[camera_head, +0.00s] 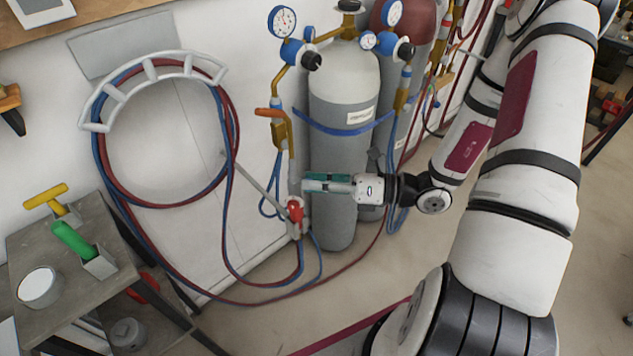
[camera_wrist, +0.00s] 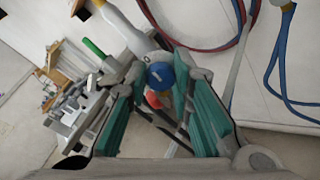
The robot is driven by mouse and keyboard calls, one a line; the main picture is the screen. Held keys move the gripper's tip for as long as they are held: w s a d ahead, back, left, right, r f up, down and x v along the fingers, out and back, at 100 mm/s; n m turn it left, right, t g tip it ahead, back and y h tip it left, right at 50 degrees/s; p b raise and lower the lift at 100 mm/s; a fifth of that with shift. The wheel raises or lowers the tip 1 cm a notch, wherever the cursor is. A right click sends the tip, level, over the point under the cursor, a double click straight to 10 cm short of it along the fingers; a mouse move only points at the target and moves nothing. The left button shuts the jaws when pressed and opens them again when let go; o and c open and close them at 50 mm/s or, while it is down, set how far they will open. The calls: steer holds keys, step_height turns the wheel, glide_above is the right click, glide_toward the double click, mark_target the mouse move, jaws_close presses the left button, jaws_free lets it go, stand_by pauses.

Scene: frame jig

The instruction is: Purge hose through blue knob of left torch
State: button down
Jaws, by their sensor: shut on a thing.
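The torch (camera_head: 296,222) stands near the wall left of the grey cylinder, with a red knob (camera_head: 295,210) facing out. In the wrist view, its blue knob (camera_wrist: 160,75) sits between the green fingers of my gripper (camera_wrist: 157,86), and the red knob (camera_wrist: 153,100) is just below it. My gripper (camera_head: 308,182) is shut on the blue knob. The gripper hides the blue knob in the head view. Blue and red hoses (camera_head: 230,190) hang coiled on a wall rack and run down to the floor near the torch.
The grey cylinder (camera_head: 343,95) with gauges (camera_head: 282,22) stands close behind my gripper, with a dark red cylinder (camera_head: 415,20) beyond it. A cart (camera_head: 60,300) with a green-handled tool (camera_head: 75,240) is at lower left. Hoses cross the floor.

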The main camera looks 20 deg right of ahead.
stand_by(0.3)
steer(key=c, duration=1.4)
jaws_free()
steer(key=v, duration=1.2)
